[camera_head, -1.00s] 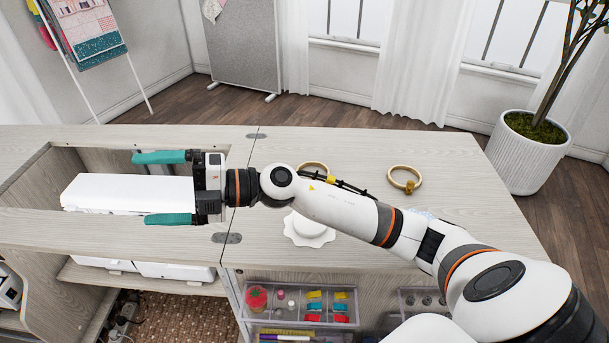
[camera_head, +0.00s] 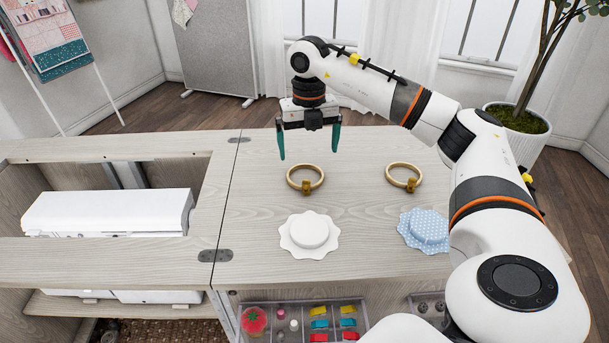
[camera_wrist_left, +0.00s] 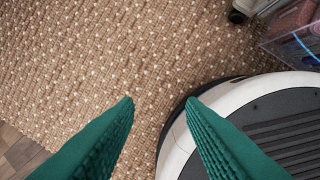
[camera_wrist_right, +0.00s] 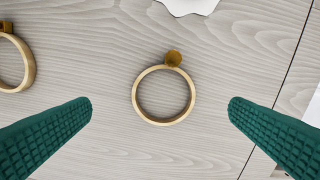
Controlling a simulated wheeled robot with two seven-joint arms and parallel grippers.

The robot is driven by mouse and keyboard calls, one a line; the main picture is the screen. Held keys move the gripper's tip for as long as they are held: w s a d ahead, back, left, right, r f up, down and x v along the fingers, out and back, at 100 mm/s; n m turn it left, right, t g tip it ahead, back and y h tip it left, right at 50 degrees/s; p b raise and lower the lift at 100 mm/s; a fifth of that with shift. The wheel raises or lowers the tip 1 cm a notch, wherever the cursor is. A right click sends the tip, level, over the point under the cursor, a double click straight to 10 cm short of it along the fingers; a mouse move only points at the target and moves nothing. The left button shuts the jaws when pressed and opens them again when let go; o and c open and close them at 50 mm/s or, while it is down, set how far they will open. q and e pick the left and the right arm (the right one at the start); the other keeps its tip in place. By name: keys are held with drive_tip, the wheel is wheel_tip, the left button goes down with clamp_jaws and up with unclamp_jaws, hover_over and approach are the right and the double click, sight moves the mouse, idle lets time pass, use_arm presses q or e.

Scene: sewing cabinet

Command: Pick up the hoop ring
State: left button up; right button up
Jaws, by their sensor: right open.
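Two wooden hoop rings with small brass clamps lie on the cabinet top. The left hoop ring (camera_head: 290,186) is nearest my right gripper; the right hoop ring (camera_head: 387,176) lies farther right. My right gripper (camera_head: 309,156) is open and empty, pointing down above the left ring. In the right wrist view that ring (camera_wrist_right: 138,108) lies between the two green fingertips (camera_wrist_right: 160,108), below them and apart. The other ring (camera_wrist_right: 29,75) shows at that view's left edge. My left gripper (camera_wrist_left: 160,101) shows only in its wrist view, fingers apart and empty, over the carpet.
A white scalloped disc (camera_head: 308,234) and a blue dotted one (camera_head: 426,230) lie nearer the front edge. A white machine (camera_head: 107,212) sits in the recess at left. Clear drawers with supplies (camera_head: 303,322) are below. Cabinet top (camera_head: 255,220) is otherwise clear.

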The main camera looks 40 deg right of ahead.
sight(317, 185)
drive_tip(key=f, duration=0.5)
drive_tip(key=f+b, duration=0.1)
drive_tip(key=f, duration=0.1)
drive_tip(key=shift+w+f, duration=0.35)
drive_tip(key=shift+w, duration=0.05)
use_arm(q)
drive_tip(key=r, duration=0.1)
drive_tip(key=w+r, duration=0.1)
drive_tip(key=r, duration=0.2)
drive_tip(key=shift+w, duration=0.3)
use_arm(e)
drive_tip(key=shift+c, duration=0.2)
use_arm(q)
drive_tip(key=shift+f, duration=0.1)
use_arm(e)
drive_tip(key=c, duration=0.9)
